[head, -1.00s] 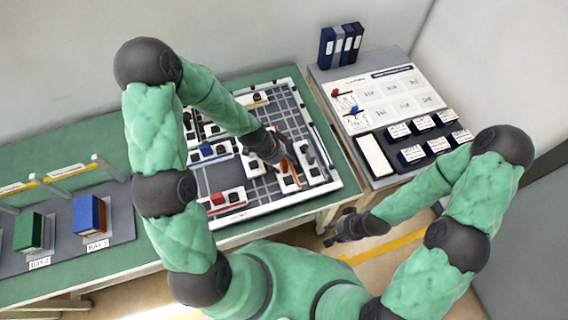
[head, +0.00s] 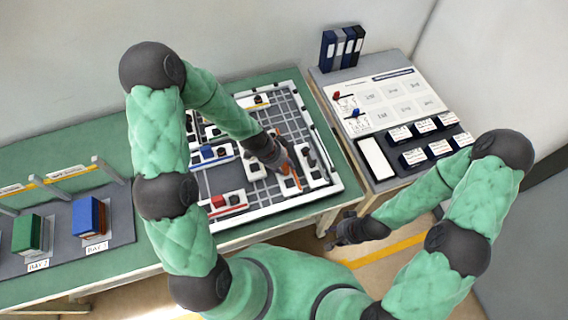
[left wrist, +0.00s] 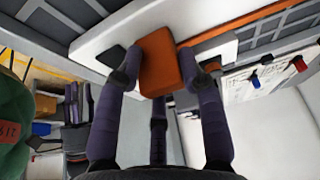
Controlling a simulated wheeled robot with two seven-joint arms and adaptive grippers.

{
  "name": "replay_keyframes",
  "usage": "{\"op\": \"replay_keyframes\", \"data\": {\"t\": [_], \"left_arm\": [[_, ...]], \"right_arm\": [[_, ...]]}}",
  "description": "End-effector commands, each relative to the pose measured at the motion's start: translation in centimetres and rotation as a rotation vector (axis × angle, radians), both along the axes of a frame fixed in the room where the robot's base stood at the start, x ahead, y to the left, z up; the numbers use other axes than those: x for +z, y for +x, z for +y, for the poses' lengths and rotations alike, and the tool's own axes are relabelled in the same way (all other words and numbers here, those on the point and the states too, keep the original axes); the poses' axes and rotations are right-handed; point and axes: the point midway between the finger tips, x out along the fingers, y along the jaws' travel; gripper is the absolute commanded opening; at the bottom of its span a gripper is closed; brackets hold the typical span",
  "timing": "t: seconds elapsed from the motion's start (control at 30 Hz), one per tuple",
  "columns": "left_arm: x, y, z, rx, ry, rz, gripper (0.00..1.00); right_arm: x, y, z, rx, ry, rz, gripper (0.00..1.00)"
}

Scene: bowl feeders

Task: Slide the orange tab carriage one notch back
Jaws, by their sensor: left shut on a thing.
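The orange tab carriage is a white block with an upright orange tab (head: 296,178) and an orange stripe. It sits in the near right part of the grid tray (head: 262,210). My left gripper (head: 286,165) is over it, with the fingers partly hidden by the hand. In the left wrist view the orange tab (left wrist: 157,62) fills the space between the purple fingers of my left gripper (left wrist: 160,70), which are shut on it. My right gripper (head: 338,234) hangs in front of the table, away from the tray; its fingers are too small to read.
White carriages stand close on both sides, one with a dark tab (head: 311,158) to the right. A red-tab carriage (head: 228,201) and a blue-tab carriage (head: 208,152) are further left. A side table (head: 350,140) with labelled boxes stands right.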

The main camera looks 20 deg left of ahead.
Motion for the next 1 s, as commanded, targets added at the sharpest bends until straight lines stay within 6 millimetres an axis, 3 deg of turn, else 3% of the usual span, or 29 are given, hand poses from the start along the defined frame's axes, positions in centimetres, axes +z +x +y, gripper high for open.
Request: {"op": "replay_keyframes", "data": {"t": [0.27,0.5,0.93,0.97,1.0], "left_arm": [[0.6,4.5,2.5,0.004,0.002,-0.016,0.00],[0.3,8.0,4.7,0.000,0.002,-0.017,0.00],[0.4,8.9,5.4,0.002,0.002,-0.017,0.00],[0.4,8.8,5.4,0.002,0.002,-0.017,0.44],[0.4,8.8,5.3,0.002,0.002,-0.017,0.56]], "right_arm": [[2.1,0.0,0.0,0.000,0.000,0.000,0.40],[1.5,0.0,0.0,0.000,0.000,0.000,0.40],[1.4,0.0,0.0,0.000,0.000,0.000,0.40],[1.4,0.0,0.0,0.000,0.000,0.000,0.40],[1.4,0.0,0.0,0.000,0.000,0.000,0.40]]}}
